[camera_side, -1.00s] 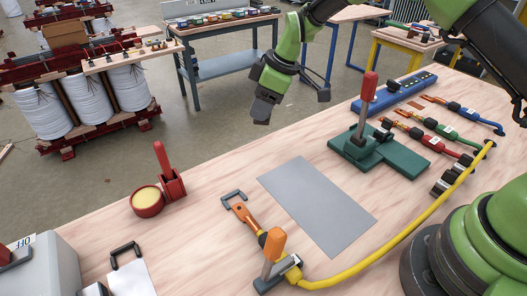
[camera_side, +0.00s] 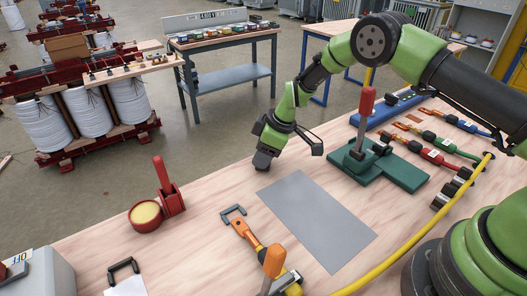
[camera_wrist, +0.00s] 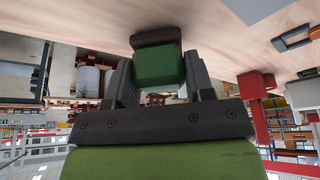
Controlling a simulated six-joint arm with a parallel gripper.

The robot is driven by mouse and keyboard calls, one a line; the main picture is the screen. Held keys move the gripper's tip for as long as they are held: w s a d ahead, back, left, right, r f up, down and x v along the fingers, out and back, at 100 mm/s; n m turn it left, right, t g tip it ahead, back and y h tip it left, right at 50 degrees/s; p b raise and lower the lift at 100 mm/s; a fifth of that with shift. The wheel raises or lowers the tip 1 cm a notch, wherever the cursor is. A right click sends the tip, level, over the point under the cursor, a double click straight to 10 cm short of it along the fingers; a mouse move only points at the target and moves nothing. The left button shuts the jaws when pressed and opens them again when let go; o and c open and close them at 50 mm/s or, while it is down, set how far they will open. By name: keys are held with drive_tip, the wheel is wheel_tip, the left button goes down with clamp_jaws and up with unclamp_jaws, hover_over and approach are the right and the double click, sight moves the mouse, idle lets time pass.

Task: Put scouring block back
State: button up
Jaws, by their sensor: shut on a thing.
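The scouring block (camera_wrist: 158,64), green with a dark brown face, is held between the two dark fingers of my gripper (camera_wrist: 158,85) in the wrist view. The dark face is at the side toward the tabletop. In the side view my gripper (camera_side: 264,158) points down near the far edge of the wooden table, behind the grey sheet. I cannot tell there whether the block touches the table, and it does not show clearly.
A grey sheet (camera_side: 315,218) lies mid-table. A red pot with a pale pad (camera_side: 146,214) and red handle stands left. A green base with a red lever (camera_side: 378,165) stands right. Orange-handled tools (camera_side: 245,228) lie in front. Bare wood lies between pot and gripper.

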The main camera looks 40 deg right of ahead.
drive_tip(key=shift+f, duration=0.15)
drive_tip(key=o, duration=1)
drive_tip(key=shift+c, duration=0.2)
drive_tip(key=v, duration=1.2)
drive_tip(key=shift+r, duration=0.25)
drive_tip(key=s+r+m+t, duration=0.1)
drive_tip(key=s+r+m, duration=0.2)
drive_tip(key=s+r, duration=0.35)
drive_tip(key=s+r+m+t, duration=0.1)
drive_tip(key=s+r+m, duration=0.25)
drive_tip(key=r, duration=0.55)
drive_tip(key=s+r+m+t+h, duration=0.1)
drive_tip(key=s+m, duration=0.5)
drive_tip(key=s, duration=1.1)
drive_tip(key=shift+d+r+t, duration=0.25)
drive_tip(key=shift+r+t, duration=0.25)
drive_tip(key=shift+r, duration=0.2)
